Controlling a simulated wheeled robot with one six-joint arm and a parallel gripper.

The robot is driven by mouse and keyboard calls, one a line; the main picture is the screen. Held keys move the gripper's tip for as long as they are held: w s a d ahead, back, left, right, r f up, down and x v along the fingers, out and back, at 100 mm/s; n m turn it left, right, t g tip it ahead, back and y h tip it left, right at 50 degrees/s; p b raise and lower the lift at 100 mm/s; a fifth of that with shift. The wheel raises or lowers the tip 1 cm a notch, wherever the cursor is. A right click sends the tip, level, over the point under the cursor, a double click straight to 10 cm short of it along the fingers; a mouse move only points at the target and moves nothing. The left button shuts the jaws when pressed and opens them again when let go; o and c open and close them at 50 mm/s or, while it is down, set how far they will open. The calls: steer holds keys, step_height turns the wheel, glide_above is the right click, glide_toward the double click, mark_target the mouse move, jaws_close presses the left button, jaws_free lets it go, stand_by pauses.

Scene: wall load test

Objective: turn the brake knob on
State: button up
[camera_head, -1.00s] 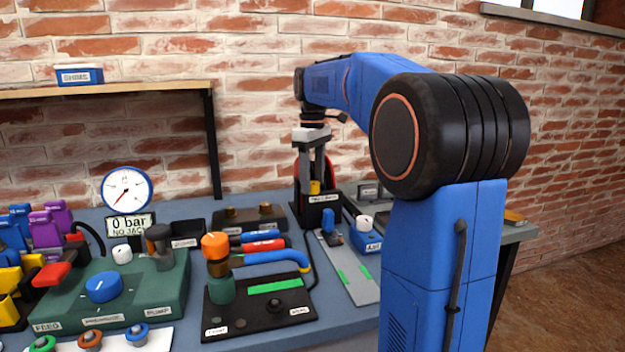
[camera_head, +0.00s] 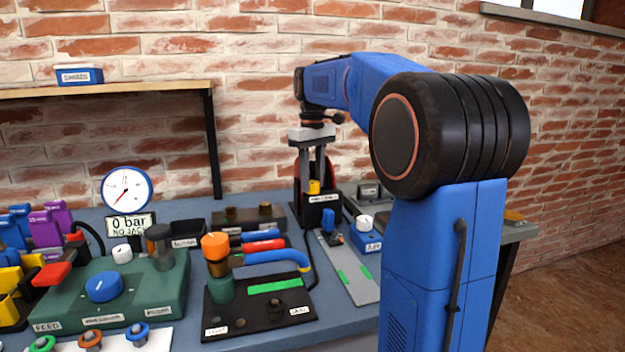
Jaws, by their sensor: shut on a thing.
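My gripper (camera_head: 313,178) points straight down at the back of the bench, its two grey fingers closed on a small yellow knob (camera_head: 314,188). The knob stands on a black box (camera_head: 301,213) with a white label on its front. The label is too small to read, so I cannot confirm from it that this is the brake knob. A red, rounded part (camera_head: 328,172) shows behind the fingers. The fingers hide part of the knob, and I cannot make out its turn position.
A black board (camera_head: 262,316) with an orange-topped post stands in front. A gauge (camera_head: 126,190) reads 0 bar at left.

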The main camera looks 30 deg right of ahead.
mark_target(313, 182)
steer(key=m, duration=0.6)
steer(key=shift+m, duration=0.3)
stand_by(0.5)
steer(key=o, duration=1)
steer(key=shift+o, duration=0.2)
steer(key=shift+r, duration=0.1)
step_height(313, 182, up, 17)
steer(key=shift+r, duration=0.15)
